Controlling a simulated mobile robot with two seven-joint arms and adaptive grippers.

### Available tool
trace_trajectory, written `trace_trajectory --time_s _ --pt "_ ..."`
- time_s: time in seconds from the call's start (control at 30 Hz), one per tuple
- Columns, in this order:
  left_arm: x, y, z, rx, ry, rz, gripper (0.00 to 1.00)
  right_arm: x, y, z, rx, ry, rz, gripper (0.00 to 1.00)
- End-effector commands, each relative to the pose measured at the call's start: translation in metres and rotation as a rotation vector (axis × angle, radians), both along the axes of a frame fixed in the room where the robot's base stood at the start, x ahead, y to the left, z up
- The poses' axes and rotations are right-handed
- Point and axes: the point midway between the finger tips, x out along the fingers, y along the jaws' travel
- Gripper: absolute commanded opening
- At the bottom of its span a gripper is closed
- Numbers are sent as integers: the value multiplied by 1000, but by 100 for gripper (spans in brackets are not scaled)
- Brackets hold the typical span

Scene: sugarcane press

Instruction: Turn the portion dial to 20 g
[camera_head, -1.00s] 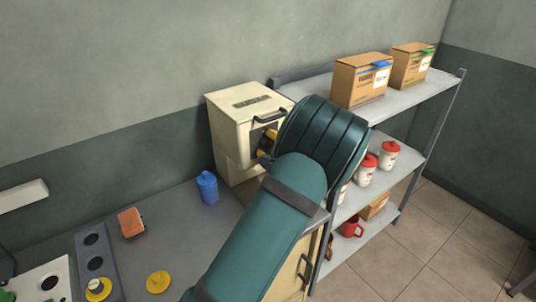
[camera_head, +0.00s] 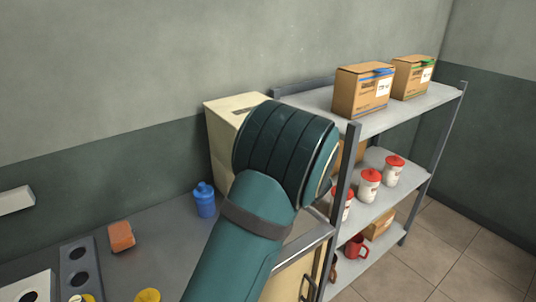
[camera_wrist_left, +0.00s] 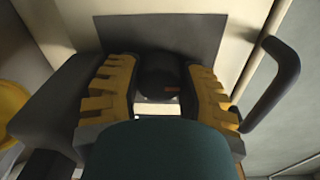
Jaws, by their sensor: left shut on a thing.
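The portion dial (camera_wrist_left: 158,78) is a dark round knob on a dark plate (camera_wrist_left: 160,32) on the cream machine. My left gripper (camera_wrist_left: 161,68) has its yellow fingers on both sides of the knob and is shut on it. A small reddish mark shows low on the knob; I cannot read any scale or setting. In the head view the cream machine (camera_head: 224,108) stands at the back of the counter. My teal arm covers its front, so the dial and the left gripper are hidden there. My right gripper is not in view.
A black handle (camera_wrist_left: 277,85) sticks out close to the right finger. A blue bottle (camera_head: 204,200) and an orange-brown block (camera_head: 121,237) stand on the counter. A metal shelf (camera_head: 400,118) with boxes, red-lidded jars and a red mug (camera_head: 356,247) is at right.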

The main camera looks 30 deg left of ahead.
Motion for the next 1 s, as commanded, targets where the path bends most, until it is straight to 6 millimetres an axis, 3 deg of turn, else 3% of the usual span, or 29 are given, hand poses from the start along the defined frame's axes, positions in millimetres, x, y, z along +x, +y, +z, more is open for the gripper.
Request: trace_trajectory --time_s 0.17,0.2,0.27,0.77,1.0 --pt "0 2 3 4 -6 3 5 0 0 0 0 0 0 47" --pt "0 2 3 4 -5 3 54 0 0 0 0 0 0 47" --pt "0 2 3 3 -4 3 74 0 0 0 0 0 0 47" --pt "-1 -2 -2 -1 4 0 74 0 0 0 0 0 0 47" --pt "-12 -28 0 -3 4 -3 74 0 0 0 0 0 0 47"
